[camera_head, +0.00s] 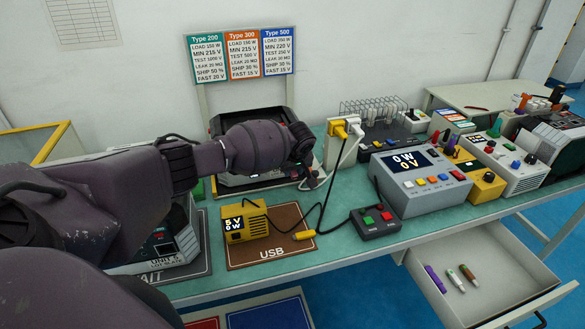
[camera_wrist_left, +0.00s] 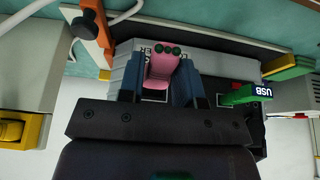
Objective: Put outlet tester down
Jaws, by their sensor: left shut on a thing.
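My left gripper (camera_head: 309,174) reaches in from the left over the back of the green bench, beside the white outlet post. In the left wrist view its two blue-grey fingers (camera_wrist_left: 160,85) are shut on a pink outlet tester (camera_wrist_left: 160,68) with three green round ends. A grey surface with partly hidden lettering lies behind the tester; whether they touch I cannot tell. In the head view the tester is not clear, and my arm hides part of the bench. My right gripper is not in view.
The white outlet post (camera_head: 336,152) holds yellow and white plugs. A brown USB mat (camera_head: 285,245) carries a yellow meter (camera_head: 246,222) and a cable. A red-and-green button box (camera_head: 375,222) and a grey meter unit (camera_head: 418,181) stand right. An open drawer (camera_head: 500,275) juts out below.

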